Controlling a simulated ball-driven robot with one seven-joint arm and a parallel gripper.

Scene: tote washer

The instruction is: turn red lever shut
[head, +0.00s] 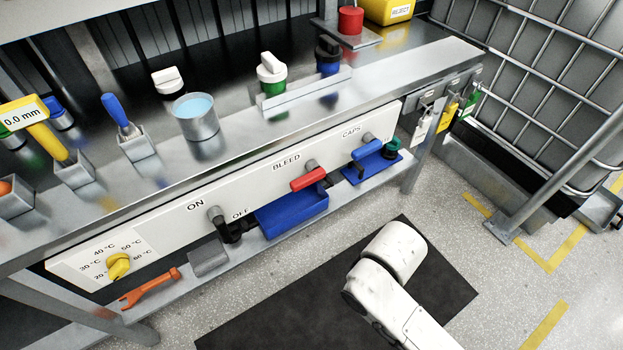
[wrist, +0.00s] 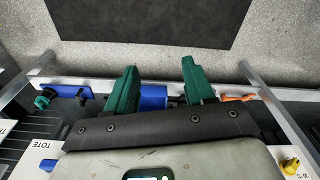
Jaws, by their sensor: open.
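The red lever (head: 308,179) is on the white front panel below the label BLEED in the head view. Its handle lies roughly along the length of the panel, in front of a grey valve stem (head: 311,165). I cannot make out the red lever in the wrist view, where my gripper body covers much of the panel. My gripper (wrist: 160,65) shows in the wrist view with two green fingers spread apart and nothing between them. The gripper is not seen in the head view; only my white arm shows at lower right.
A blue tray (head: 291,213) sits on the low shelf under the red lever. A blue lever (head: 367,150) is to its right, an ON/OFF valve (head: 215,214) to its left. An orange wrench (head: 150,289) and yellow knob (head: 118,266) are farther left. A dark mat (head: 290,310) covers the floor in front.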

